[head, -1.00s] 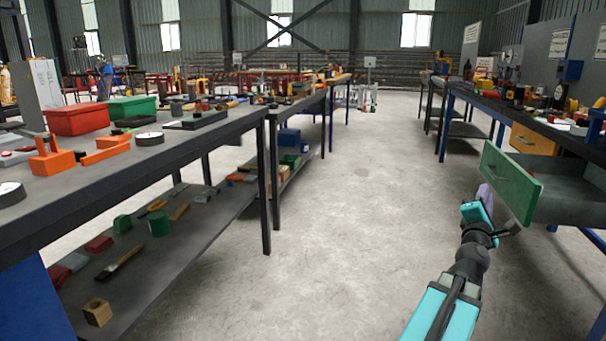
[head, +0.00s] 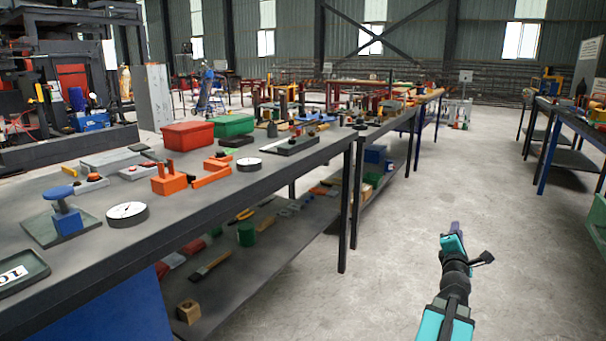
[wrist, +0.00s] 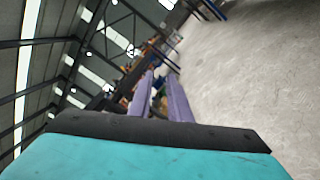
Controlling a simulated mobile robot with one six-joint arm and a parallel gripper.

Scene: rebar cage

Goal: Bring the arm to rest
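My arm reaches forward over the bare floor of the aisle, at the lower right of the head view. My gripper (head: 457,228) is at its far end, clear of the benches and small in this view. In the wrist view its two purple fingers (wrist: 161,78) stand apart with background showing between them. I see nothing held there. The green drawer front (head: 598,222) is at the right edge of the head view, mostly cut off, and apart from my gripper.
A long grey workbench (head: 300,160) on the left carries red and green boxes (head: 187,136), orange parts and round gauges. Its lower shelf (head: 235,290) holds a brush and blocks. Another bench (head: 570,116) stands at the right. The concrete floor (head: 450,170) between is clear.

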